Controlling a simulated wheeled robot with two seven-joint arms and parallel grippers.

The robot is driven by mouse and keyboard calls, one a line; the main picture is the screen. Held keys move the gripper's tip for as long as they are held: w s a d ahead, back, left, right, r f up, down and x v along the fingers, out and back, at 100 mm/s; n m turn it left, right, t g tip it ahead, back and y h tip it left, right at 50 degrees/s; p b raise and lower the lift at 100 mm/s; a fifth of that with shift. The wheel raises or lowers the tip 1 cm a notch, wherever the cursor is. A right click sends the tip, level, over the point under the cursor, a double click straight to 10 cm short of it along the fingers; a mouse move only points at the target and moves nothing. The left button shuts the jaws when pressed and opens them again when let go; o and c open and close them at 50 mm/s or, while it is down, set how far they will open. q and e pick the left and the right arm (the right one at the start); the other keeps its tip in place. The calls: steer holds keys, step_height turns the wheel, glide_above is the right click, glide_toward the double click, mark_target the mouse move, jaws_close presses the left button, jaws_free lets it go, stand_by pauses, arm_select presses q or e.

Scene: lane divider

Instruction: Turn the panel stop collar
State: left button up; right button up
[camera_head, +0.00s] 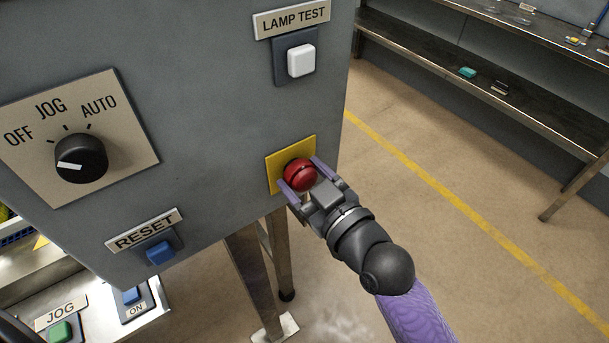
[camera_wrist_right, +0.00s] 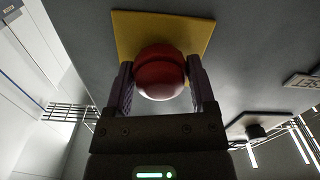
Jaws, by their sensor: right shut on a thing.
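The panel stop is a round red knob (camera_head: 299,174) on a yellow square plate (camera_head: 277,180) at the lower right of the grey panel. My right gripper (camera_head: 307,175) is shut on the red knob, one purple finger on each side of it. In the right wrist view the red knob (camera_wrist_right: 160,73) sits between the two fingers (camera_wrist_right: 161,88), with the yellow plate (camera_wrist_right: 190,32) behind it. My left gripper is not in view.
The grey panel (camera_head: 200,110) also carries a black selector switch (camera_head: 81,158), a white lamp test button (camera_head: 301,60) and a blue reset button (camera_head: 160,252). Green (camera_head: 60,331) and blue buttons sit lower left. A shelf bench (camera_head: 450,65) stands at upper right; the floor between is clear.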

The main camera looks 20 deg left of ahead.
steer(key=shift+r+m+p, duration=0.1)
steer(key=shift+m+p, duration=0.4)
steer(key=shift+m, duration=0.1)
steer(key=shift+m+p, duration=0.55)
steer(key=shift+m, duration=0.55)
steer(key=m+p, duration=0.1)
steer(key=m, duration=0.2)
steer(key=shift+m, duration=0.3)
